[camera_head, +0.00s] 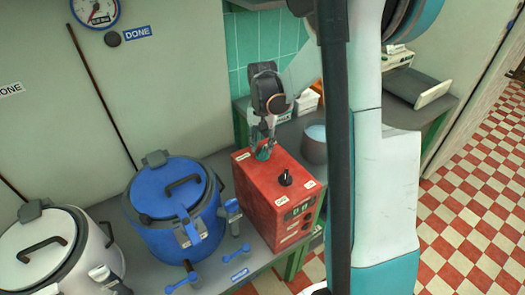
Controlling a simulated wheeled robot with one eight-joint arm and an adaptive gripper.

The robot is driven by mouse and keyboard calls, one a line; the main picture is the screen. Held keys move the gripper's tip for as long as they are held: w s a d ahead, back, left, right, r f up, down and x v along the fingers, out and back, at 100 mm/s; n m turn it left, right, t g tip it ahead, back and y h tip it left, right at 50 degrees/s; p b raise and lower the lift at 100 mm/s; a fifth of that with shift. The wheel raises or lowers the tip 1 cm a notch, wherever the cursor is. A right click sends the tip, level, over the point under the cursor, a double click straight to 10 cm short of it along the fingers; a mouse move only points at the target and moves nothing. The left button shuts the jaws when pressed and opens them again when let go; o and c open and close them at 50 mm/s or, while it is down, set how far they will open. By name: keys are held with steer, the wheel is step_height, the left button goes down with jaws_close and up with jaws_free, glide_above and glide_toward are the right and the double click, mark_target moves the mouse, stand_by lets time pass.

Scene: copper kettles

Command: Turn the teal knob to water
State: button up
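The red control box (277,197) stands on the grey counter. The teal knob (264,153) is on its top face near the back edge, partly hidden by my gripper. My gripper (264,147) points down at the teal knob from above, with its fingertips at or very near it. I cannot tell whether the fingers are closed on it. Small white labels lie on the box top, too small to read, so I cannot tell which one says water or where the knob points.
A black knob (285,178) stands on the box top nearer the front. A blue kettle (175,215) and a white kettle (50,250) stand to the left. A grey pot (314,150) is behind the box to the right. A gauge (96,10) hangs on the wall.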

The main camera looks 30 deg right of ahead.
steer(key=shift+f, duration=1.1)
jaws_close()
